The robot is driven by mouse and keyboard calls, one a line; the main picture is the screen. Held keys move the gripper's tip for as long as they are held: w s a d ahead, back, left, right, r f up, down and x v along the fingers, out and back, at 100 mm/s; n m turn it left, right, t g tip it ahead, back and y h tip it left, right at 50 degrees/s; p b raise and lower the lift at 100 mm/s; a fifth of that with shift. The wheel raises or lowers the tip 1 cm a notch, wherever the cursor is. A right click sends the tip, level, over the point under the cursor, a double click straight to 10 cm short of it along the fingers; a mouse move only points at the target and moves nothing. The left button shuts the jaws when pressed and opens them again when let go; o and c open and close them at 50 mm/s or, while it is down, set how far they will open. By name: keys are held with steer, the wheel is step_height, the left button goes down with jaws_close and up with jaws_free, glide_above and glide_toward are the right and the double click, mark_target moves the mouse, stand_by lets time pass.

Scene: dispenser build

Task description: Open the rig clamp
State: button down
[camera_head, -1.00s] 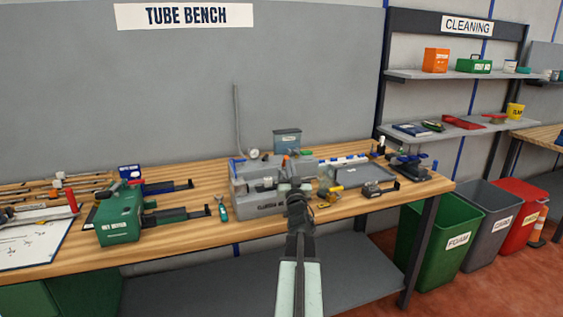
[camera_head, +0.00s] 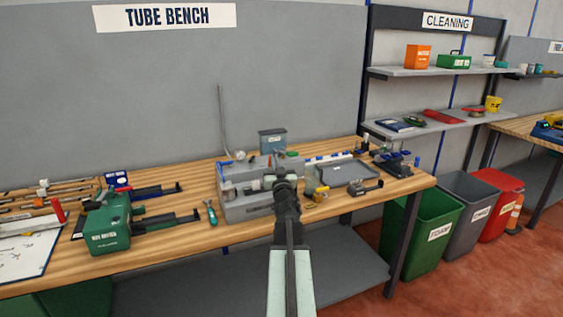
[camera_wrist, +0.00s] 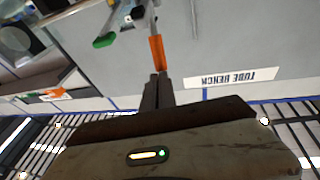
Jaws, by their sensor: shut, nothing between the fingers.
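The grey rig (camera_head: 240,208) stands near the middle of the wooden tube bench. A small upright orange handle (camera_head: 269,160) shows on it, probably the clamp's lever. In the wrist view an orange handle (camera_wrist: 157,52) on a grey metal link stands just beyond my fingertips; I cannot tell whether they touch it. A green-tipped lever (camera_wrist: 104,40) is beside it. My gripper (camera_head: 284,182) is in front of the rig and hides part of it. In the wrist view my gripper's fingers (camera_wrist: 154,90) are together with nothing between them. The clamp's own jaw is too small to make out.
A green machine (camera_head: 108,225) stands on the bench at left, with a teal-handled tool (camera_head: 211,213) between it and the rig. A grey tray (camera_head: 345,172) and a yellow item (camera_head: 318,194) lie right of the rig. Bins, including a green one (camera_head: 425,235), stand at right.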

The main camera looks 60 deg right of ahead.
steer(key=w+d, duration=0.1)
steer(key=w+r+p, duration=0.1)
steer(key=w, duration=0.1)
steer(key=w+d+r+p, duration=0.1)
steer(key=shift+w+d+r, duration=0.15)
steer(key=shift+w+d, duration=0.1)
steer(key=shift+d, duration=0.05)
steer(key=shift+w+d, duration=0.45)
steer(key=shift+w, duration=0.25)
steer(key=shift+w+d, duration=0.45)
steer(key=shift+w, duration=0.25)
steer(key=s+a+r+p, duration=0.8)
steer(key=shift+a, duration=0.15)
